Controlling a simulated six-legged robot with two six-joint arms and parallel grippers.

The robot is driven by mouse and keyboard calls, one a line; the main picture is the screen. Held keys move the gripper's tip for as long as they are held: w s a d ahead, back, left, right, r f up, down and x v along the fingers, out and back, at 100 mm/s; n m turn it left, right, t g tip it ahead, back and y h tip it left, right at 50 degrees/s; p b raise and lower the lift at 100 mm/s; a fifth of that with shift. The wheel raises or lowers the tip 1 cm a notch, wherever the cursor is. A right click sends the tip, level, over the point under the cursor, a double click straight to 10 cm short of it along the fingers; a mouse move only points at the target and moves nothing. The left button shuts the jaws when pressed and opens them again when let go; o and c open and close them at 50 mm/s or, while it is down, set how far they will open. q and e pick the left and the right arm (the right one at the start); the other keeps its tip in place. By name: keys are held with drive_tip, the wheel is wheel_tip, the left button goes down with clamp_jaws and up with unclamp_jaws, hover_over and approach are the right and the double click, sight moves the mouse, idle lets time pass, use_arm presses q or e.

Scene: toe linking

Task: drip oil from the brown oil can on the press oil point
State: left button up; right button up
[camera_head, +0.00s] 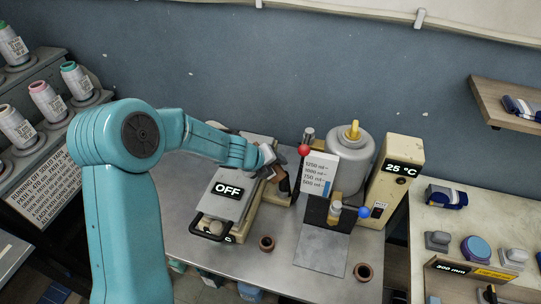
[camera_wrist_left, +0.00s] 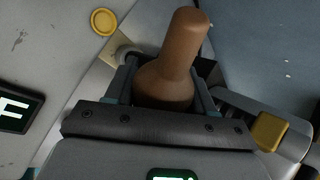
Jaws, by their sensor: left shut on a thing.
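My left gripper (camera_head: 274,168) is shut on the brown oil can (camera_wrist_left: 172,85) and holds it over the back right part of the press. In the wrist view the can stands between the two fingers (camera_wrist_left: 165,90), its narrow neck leaning to the upper right. In the head view only a small brown part of the can (camera_head: 283,183) shows below the gripper. The press (camera_head: 232,170) is a pale machine with an OFF sign. A round yellow cap (camera_wrist_left: 103,20) shows on a pale surface in the wrist view; I cannot tell whether it is the oil point.
A white card with volumes (camera_head: 318,172), a grey tank (camera_head: 352,160) and a cream box reading 25 °C (camera_head: 396,180) stand right of the gripper. Thread cones (camera_head: 48,100) are at left.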

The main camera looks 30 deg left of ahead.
use_arm(q)
drive_tip(key=shift+s+d+r+n+g+h+p, duration=0.2)
drive_tip(key=shift+d+n+g+h+p, duration=0.5)
drive_tip(key=shift+p, duration=1.55)
drive_tip(key=shift+a+f+t+h+b, duration=0.1)
drive_tip(key=shift+f+t+h+b, duration=0.25)
drive_tip(key=shift+t+h, duration=0.05)
drive_tip(key=shift+f+h, duration=0.1)
drive_tip(key=shift+h, duration=0.2)
drive_tip(key=shift+s+d+r+h+p, duration=0.1)
drive_tip(key=shift+d+r+h+p, duration=0.15)
drive_tip(key=shift+h+p, duration=0.15)
drive_tip(key=shift+d+f+n+g+h, duration=0.1)
drive_tip(key=shift+f+n+g+h, duration=0.2)
drive_tip(key=shift+h, duration=0.2)
drive_tip(key=shift+d+n+h, duration=0.1)
drive_tip(key=shift+n+h, duration=0.2)
drive_tip(key=shift+h, duration=0.1)
drive_tip(key=shift+d, duration=0.1)
drive_tip(key=shift+r, duration=0.1)
